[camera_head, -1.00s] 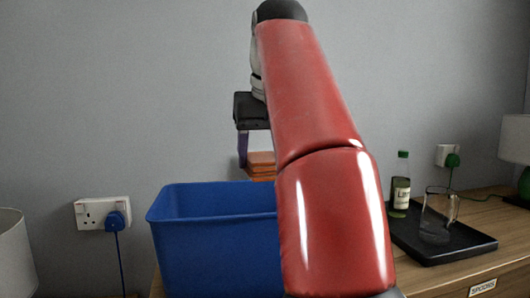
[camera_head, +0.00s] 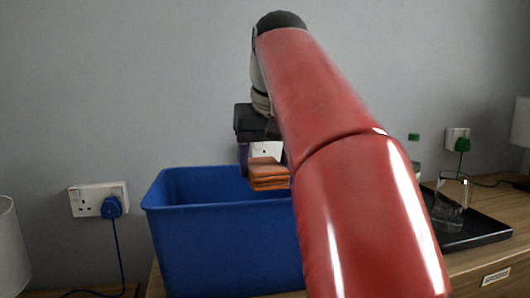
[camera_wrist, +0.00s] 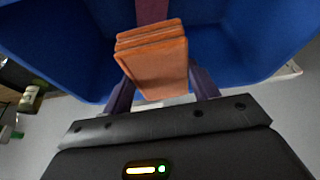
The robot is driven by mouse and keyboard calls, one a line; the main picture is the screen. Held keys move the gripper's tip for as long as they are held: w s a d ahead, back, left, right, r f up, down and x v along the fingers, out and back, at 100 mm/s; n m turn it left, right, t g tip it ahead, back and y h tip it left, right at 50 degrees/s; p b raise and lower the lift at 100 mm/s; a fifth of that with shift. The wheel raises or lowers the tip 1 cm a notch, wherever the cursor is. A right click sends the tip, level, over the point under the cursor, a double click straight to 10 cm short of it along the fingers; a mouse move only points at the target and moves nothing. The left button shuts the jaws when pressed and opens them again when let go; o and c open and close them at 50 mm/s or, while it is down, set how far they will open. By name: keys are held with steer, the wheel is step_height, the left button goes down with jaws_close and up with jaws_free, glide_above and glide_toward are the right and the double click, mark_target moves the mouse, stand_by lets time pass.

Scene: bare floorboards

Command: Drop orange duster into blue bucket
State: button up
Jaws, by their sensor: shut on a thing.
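The orange duster (camera_head: 267,174) is a folded stack of cloth, and it also shows in the wrist view (camera_wrist: 155,62). My gripper (camera_head: 264,168) is shut on the duster; in the wrist view (camera_wrist: 160,85) a dark purple finger shows on each side of it. The blue bucket (camera_head: 224,240) is a rectangular open tub on the wooden surface. The duster hangs at the height of the bucket's rim, over its opening. In the wrist view the bucket's blue walls (camera_wrist: 60,45) surround the duster. My red arm hides the bucket's right side in the head view.
To the right a black tray (camera_head: 480,233) holds a clear glass (camera_head: 450,200); a green-capped bottle (camera_head: 414,150) is mostly hidden behind my arm. Lamps stand at the far left (camera_head: 12,245) and far right (camera_head: 521,135). A wall socket (camera_head: 88,199) with a blue plug is left of the bucket.

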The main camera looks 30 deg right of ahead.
steer(key=shift+f, duration=0.1)
steer(key=o, duration=1.1)
steer(key=shift+c, duration=0.2)
steer(key=shift+p+v, duration=0.55)
steer(key=shift+v, duration=3.35)
steer(key=shift+s, duration=0.15)
